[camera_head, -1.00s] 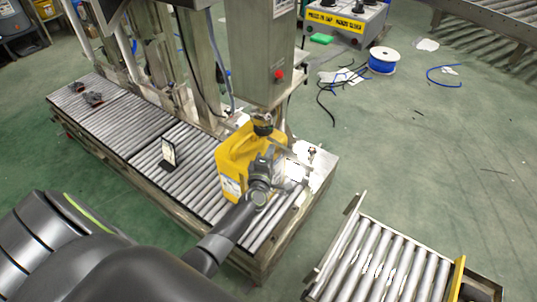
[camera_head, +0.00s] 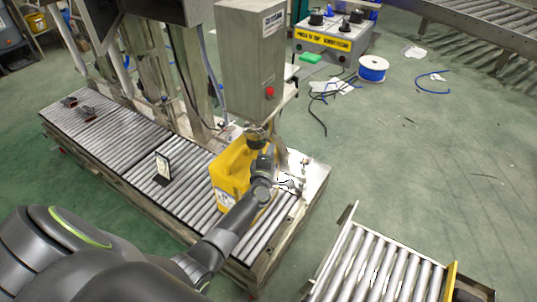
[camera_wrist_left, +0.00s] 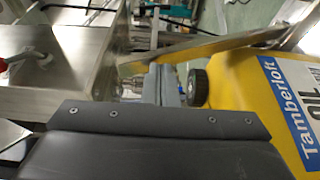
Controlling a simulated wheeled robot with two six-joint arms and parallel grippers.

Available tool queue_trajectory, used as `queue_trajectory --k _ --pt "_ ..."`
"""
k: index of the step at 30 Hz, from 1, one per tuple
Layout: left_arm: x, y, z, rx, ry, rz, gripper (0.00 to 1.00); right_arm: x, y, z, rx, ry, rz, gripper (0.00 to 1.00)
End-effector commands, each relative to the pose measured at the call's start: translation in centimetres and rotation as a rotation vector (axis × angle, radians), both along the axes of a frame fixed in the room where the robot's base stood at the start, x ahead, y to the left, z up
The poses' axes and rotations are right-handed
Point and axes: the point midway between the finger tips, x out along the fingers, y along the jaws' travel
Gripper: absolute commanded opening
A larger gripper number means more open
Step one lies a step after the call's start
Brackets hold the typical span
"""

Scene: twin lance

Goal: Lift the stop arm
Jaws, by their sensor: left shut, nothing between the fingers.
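My left gripper (camera_head: 288,184) is at the right end of the roller conveyor, just right of the yellow jug (camera_head: 229,168), with its fingers closed and empty. In the left wrist view the narrow fingers (camera_wrist_left: 166,88) point away from me, beside the black cap (camera_wrist_left: 198,88) of the yellow jug (camera_wrist_left: 240,85). A flat metal bar (camera_wrist_left: 215,46), which looks like the stop arm, crosses just beyond the fingertips. I cannot tell whether they touch it. In the head view the bar is too small and covered to make out. My right gripper is not in view.
A steel column (camera_head: 250,60) with a red button stands behind the jug. A small framed sign (camera_head: 162,168) stands on the conveyor (camera_head: 125,145). A second roller conveyor (camera_head: 375,270) lies at lower right, with green floor between.

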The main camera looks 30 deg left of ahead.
Motion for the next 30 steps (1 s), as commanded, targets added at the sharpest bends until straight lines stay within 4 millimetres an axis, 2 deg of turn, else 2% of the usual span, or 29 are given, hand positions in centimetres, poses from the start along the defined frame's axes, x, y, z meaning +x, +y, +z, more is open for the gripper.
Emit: queue_trajectory --k 10,24,30 --pt "0.4 0.0 0.3 0.001 -0.002 0.000 0.00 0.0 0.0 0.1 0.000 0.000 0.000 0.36" --pt "4.1 -0.3 2.0 0.000 -0.001 -0.001 0.00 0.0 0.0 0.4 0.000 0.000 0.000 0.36" --pt "5.0 -0.4 2.3 0.000 0.000 0.000 0.00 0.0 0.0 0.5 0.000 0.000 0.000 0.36"
